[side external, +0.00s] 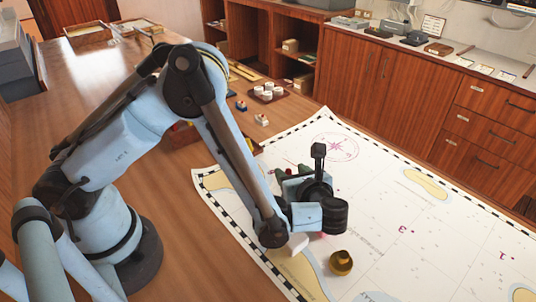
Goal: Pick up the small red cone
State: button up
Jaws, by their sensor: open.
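My gripper (316,203) is over the chart (378,195) on the wooden table, low above its left part. Its jaws are open, but the fingertips are mostly hidden behind its own housing. I cannot clearly make out the small red cone. Small dark red and green shapes show just behind the gripper at its upper left, partly covered by it. A tiny red spot shows on the chart just right of the gripper, too small to identify. Nothing is visibly held.
A brass round piece (341,262) stands on the chart in front of the gripper, with a white block (298,243) to its left. A tray with white cups (267,92) stands farther back. Wooden cabinets (395,95) line the back. The chart's right part is mostly clear.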

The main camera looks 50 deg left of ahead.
jog(key=shift+w+a+f, duration=0.2)
jog(key=shift+a, duration=0.35)
grip_shut()
jog(key=shift+r, duration=0.1)
jog(key=s+a+r+m+t+h, duration=0.1)
jog(key=a+r+m+t+h, duration=0.1)
jog(key=r, duration=0.8)
jog(key=a+r+m+t+h, duration=0.3)
jog(key=r+m+t+h, duration=0.1)
jog(key=r, duration=0.5)
jog(key=shift+s+r+m, duration=0.35)
jog(key=shift+r+m, duration=0.05)
jog(key=shift+m, duration=0.4)
